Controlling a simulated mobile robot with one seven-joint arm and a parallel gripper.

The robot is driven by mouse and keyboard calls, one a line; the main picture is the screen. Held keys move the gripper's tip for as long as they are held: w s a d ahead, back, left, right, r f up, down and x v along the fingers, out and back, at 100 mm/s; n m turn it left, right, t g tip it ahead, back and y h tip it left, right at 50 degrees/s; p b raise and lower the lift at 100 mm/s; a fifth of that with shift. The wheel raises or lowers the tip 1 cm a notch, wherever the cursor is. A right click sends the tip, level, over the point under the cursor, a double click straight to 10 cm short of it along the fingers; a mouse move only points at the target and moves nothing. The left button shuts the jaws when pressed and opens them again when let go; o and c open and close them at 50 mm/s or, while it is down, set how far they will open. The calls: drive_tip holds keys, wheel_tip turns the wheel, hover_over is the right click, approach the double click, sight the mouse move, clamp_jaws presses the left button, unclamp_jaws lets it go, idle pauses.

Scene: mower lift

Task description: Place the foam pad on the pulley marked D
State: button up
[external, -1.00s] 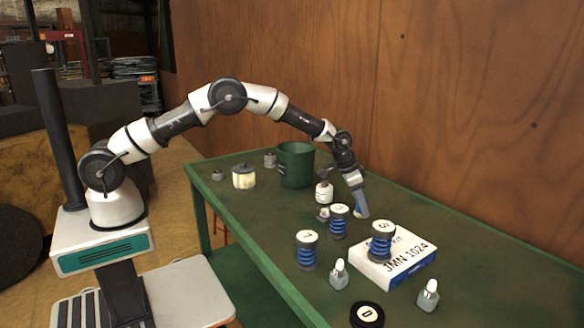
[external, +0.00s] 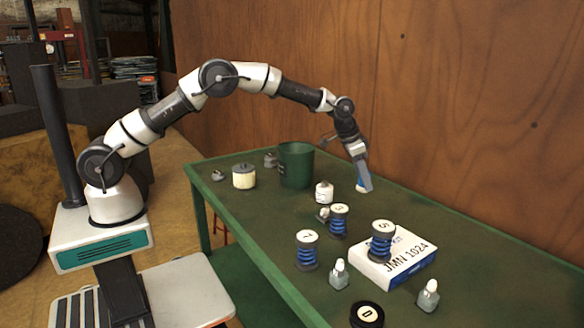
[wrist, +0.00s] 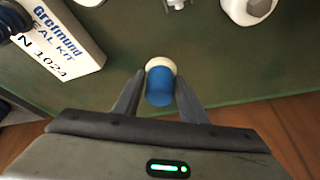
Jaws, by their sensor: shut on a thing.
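The pulley marked D (external: 368,314) is a low black disc with a pale lettered top, at the near edge of the external view. My gripper (external: 364,187) is above the far part of the green table, near the wooden wall and far from that pulley. In the wrist view my gripper (wrist: 160,90) is shut on a small blue cylinder with a cream end (wrist: 160,92), apparently the foam pad. It shows as a small blue patch in the external view (external: 361,184). The fingers hide part of it there.
A white kit box (external: 400,262) carries a blue-wound spool (external: 382,241). Two more blue-wound spools (external: 307,251) (external: 338,221) and two dropper bottles (external: 339,275) (external: 428,296) stand around it. A green bin (external: 296,166) and cream jar (external: 244,177) stand at the far left.

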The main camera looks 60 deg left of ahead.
drive_tip(key=r, duration=0.8)
drive_tip(key=shift+s+d+r, duration=0.1)
drive_tip(key=shift+d+r, duration=0.2)
drive_tip(key=s+d+m+g+h+p, duration=0.1)
drive_tip(key=s+d+m, duration=0.1)
drive_tip(key=s+d, duration=0.45)
drive_tip(key=s+d+m, duration=0.2)
drive_tip(key=s+d, duration=0.2)
drive_tip(key=d, duration=0.6)
drive_tip(key=m+g+h+p, duration=0.1)
drive_tip(key=m+g, duration=0.1)
drive_tip(key=m, duration=0.3)
hover_over(374, 317)
drive_tip(key=a, duration=0.2)
drive_tip(key=f, duration=1.1)
drive_tip(key=shift+s+d, duration=0.2)
drive_tip(key=shift+s, duration=0.05)
drive_tip(key=shift+f+b, duration=0.3)
drive_tip(key=shift+f, duration=1.8)
drive_tip(key=shift+f, duration=0.2)
drive_tip(key=o, duration=1.1)
